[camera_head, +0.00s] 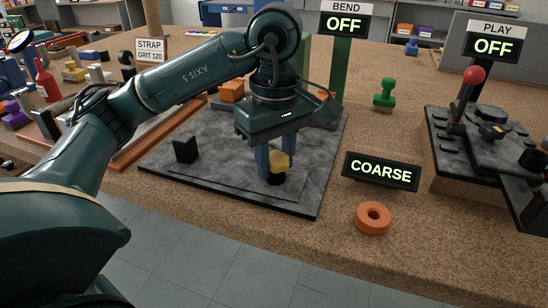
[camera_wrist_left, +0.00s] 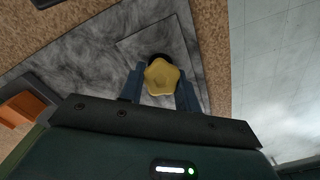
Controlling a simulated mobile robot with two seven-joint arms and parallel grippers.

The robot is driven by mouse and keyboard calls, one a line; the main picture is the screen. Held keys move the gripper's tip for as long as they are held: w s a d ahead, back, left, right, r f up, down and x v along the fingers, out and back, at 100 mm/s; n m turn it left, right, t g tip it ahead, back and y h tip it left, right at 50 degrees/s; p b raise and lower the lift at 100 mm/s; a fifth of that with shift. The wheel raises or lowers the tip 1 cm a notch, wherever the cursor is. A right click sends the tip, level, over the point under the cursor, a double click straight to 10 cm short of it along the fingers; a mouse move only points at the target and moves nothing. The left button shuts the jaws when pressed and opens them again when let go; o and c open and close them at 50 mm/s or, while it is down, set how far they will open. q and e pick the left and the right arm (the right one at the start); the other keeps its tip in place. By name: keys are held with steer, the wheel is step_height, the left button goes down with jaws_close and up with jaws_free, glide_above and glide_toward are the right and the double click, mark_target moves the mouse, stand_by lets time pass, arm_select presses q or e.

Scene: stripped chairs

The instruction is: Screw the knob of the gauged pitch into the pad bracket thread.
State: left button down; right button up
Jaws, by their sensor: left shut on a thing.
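A yellow star-shaped knob (camera_head: 279,160) is held between the two blue fingers of my left gripper (camera_head: 277,164), which points straight down. The knob also shows from above in the left wrist view (camera_wrist_left: 162,78), between the fingertips (camera_wrist_left: 162,88). A short black round piece (camera_head: 277,179) shows directly under the knob, over the grey marbled plate (camera_head: 220,190). I cannot tell whether it is part of the knob or a separate threaded seat. A sign (camera_head: 381,171) reads COARSE. My right gripper is not in view.
A small black block (camera_head: 185,150) stands on the plate's left side. An orange ring (camera_head: 373,218) lies near the front edge. A fixture with a red-balled lever (camera_head: 474,75) is at the right.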

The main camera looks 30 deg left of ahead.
mark_target(276, 155)
arm_select(q)
steer(key=shift+s+f, duration=0.1)
steer(key=shift+f, duration=0.15)
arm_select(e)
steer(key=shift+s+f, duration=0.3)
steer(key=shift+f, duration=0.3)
arm_select(q)
steer(key=m, duration=0.4)
steer(key=shift+d+f+m+b, duration=0.1)
steer(key=shift+m+b, duration=0.2)
steer(key=shift+m, duration=0.1)
steer(key=c, duration=1.5)
jaws_free()
steer(key=shift+m, duration=0.6)
steer(key=o, duration=0.6)
steer(key=shift+r, duration=0.2)
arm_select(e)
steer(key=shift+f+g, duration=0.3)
arm_select(q)
steer(key=shift+r, duration=0.1)
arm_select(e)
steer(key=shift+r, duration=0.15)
arm_select(q)
step_height(276, 155, up, 6)
steer(key=p, duration=0.6)
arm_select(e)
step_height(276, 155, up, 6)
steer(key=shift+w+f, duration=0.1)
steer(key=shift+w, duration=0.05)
